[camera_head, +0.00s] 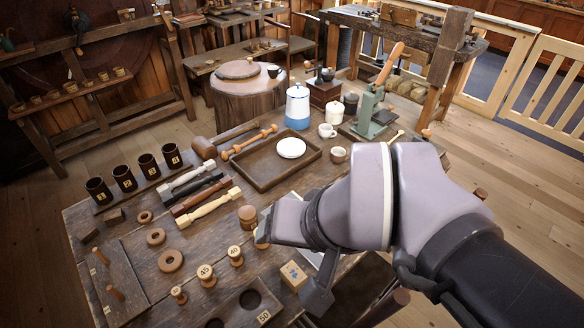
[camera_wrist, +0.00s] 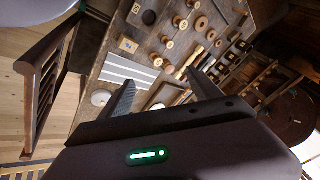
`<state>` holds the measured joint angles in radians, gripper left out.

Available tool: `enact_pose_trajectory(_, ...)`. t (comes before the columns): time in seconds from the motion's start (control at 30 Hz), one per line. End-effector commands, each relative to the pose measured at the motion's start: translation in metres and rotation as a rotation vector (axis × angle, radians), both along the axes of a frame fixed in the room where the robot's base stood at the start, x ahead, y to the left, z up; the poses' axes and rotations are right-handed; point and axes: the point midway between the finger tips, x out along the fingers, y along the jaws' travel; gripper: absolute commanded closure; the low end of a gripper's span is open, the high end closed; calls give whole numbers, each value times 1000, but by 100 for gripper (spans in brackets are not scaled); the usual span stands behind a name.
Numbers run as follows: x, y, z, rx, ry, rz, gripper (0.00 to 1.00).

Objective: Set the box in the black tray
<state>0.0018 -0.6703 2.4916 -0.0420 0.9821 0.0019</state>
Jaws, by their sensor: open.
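The box (camera_head: 293,275) is a small pale wooden block with a blue mark, standing on the workbench near the front. It also shows in the wrist view (camera_wrist: 128,45), beyond the fingertips and a little left of the gap. My gripper (camera_head: 290,265) is open and empty above the bench, close to the box in the head view; both fingers (camera_wrist: 160,82) show apart in the wrist view. The tray (camera_head: 264,184) looks dark brown, is rectangular and lies flat farther back. A white round dish (camera_head: 291,147) lies inside it.
Numbered spools (camera_head: 206,275) and wooden rings stand left of the box. A dark holed board (camera_head: 250,300) lies at the front. Turned rods (camera_head: 206,205) lie left of the tray. A blue-and-white pot (camera_head: 298,107), mugs and a green press (camera_head: 372,115) stand behind it. Striped paper (camera_wrist: 130,72) lies by the box.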

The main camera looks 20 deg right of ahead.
Motion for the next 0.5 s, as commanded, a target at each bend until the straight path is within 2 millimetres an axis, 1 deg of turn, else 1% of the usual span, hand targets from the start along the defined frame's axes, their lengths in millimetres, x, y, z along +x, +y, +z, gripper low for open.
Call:
enact_pose_trajectory(0.03, -10, 0, -3, 4, -17, -5, 25)
enact_pose_trajectory(0.07, -13, -1, -6, 3, -23, -7, 23)
enact_pose_trajectory(0.1, -12, -4, -8, -7, -30, -10, 23)
enact_pose_trajectory(0.13, -6, -9, -10, -28, -34, -13, 23)
enact_pose_trajectory(0.17, 4, -18, -13, -61, -40, -15, 23)
enact_pose_trajectory(0.27, 65, -64, -30, -247, -81, 14, 23)
enact_pose_trajectory(0.3, 95, -83, -41, -330, -107, 55, 23)
enact_pose_trajectory(0.37, 137, -104, -62, -429, -154, 142, 23)
enact_pose_trajectory(0.4, 163, -112, -80, -475, -189, 215, 23)
enact_pose_trajectory(0.47, 194, -114, -113, -505, -247, 338, 23)
enact_pose_trajectory(0.5, 208, -109, -137, -502, -291, 423, 23)
